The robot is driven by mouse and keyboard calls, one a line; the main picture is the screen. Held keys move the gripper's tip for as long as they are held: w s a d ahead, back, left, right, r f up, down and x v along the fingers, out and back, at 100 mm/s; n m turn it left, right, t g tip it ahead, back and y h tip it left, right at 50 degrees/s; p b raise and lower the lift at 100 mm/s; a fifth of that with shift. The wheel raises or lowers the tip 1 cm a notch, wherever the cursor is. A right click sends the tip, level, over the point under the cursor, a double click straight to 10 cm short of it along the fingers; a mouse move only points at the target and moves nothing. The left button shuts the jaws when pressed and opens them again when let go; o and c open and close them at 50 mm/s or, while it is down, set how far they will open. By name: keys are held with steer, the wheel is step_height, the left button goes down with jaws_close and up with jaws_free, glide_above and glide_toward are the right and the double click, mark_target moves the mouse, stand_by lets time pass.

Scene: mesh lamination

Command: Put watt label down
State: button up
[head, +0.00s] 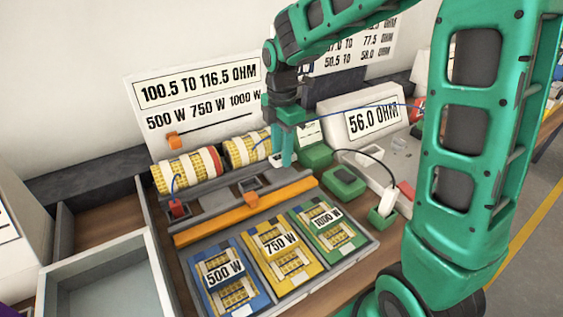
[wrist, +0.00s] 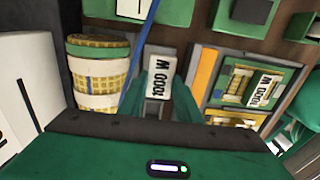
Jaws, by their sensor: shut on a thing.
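The watt label (wrist: 159,78), a small white plate reading "1000 W", shows between my fingers in the wrist view. In the head view my fingers mostly hide the label. I cannot tell whether the label touches the surface under it. Three trays lie in front: a blue one marked 500 W (head: 222,272), a yellow one marked 750 W (head: 282,243) and a green one marked 1000 W (head: 327,217).
A sign (head: 199,92) reads 100.5 to 116.5 ohm. A meter (head: 372,118) reads 56.0 ohm. Green blocks (head: 343,180) sit to the right. An empty grey bin (head: 105,285) is front left.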

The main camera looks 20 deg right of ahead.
mark_target(281, 172)
steer(key=shift+w+f, duration=0.3)
steer(key=shift+w, duration=0.05)
steer(key=shift+f, duration=1.9)
steer(key=shift+f, duration=0.1)
steer(key=o, duration=1)
step_height(281, 172, up, 12)
steer(key=shift+r, duration=0.15)
